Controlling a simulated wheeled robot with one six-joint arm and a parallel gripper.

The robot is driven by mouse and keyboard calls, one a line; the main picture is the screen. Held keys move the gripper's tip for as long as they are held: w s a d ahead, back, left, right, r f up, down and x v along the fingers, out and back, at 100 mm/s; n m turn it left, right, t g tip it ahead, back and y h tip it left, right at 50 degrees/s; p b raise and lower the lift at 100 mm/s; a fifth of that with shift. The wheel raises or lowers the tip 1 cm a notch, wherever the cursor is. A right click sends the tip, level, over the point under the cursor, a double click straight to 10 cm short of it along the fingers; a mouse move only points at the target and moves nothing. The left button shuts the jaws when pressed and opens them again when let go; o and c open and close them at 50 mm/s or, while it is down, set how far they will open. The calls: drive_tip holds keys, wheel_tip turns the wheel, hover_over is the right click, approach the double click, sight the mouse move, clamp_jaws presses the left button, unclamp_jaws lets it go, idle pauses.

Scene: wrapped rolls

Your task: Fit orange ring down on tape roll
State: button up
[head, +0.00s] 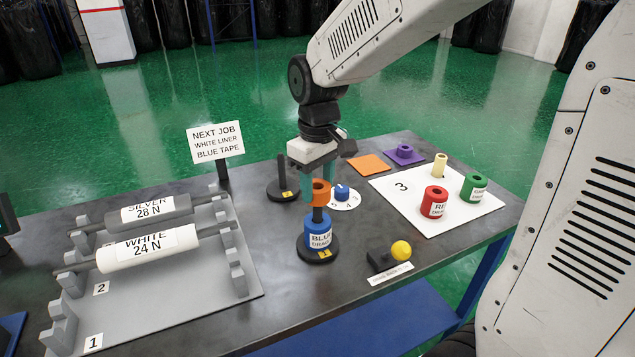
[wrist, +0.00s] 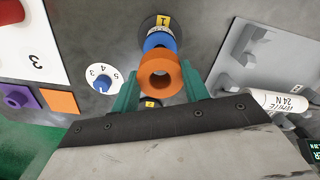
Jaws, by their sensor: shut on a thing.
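My gripper (head: 318,180) points down with teal fingers and is shut on the orange ring (head: 321,192). The ring is over the blue tape roll (head: 319,234), which stands upright on a black spindle base labelled 1. I cannot tell whether the post's tip is inside the ring. In the wrist view, the ring (wrist: 160,62) sits between the fingertips (wrist: 160,88), its hole facing the camera, and partly covers the blue roll (wrist: 158,40).
A second spindle (head: 283,185) stands empty behind left. A numbered dial (head: 342,196) is close behind right. A yellow knob (head: 401,250) is at front right. A white mat (head: 405,207) holds red and green rolls. A grey rack (head: 190,300) with silver and white rolls is left.

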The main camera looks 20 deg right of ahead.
sight(318, 205)
drive_tip(key=shift+f, duration=2.75)
drive_tip(key=o, duration=1.1)
wheel_tip(318, 205, up, 8)
drive_tip(key=shift+f, duration=0.1)
drive_tip(key=shift+s+f, duration=0.1)
drive_tip(key=shift+s, duration=0.05)
drive_tip(key=s+d+r+m, duration=0.1)
drive_tip(key=s, duration=0.6)
drive_tip(key=s+d+r+m+t, duration=0.1)
drive_tip(key=s+m, duration=0.1)
drive_tip(key=s, duration=0.5)
drive_tip(key=s+d+r+m, duration=0.1)
drive_tip(key=s, duration=0.6)
drive_tip(key=shift+s+r+m, duration=0.3)
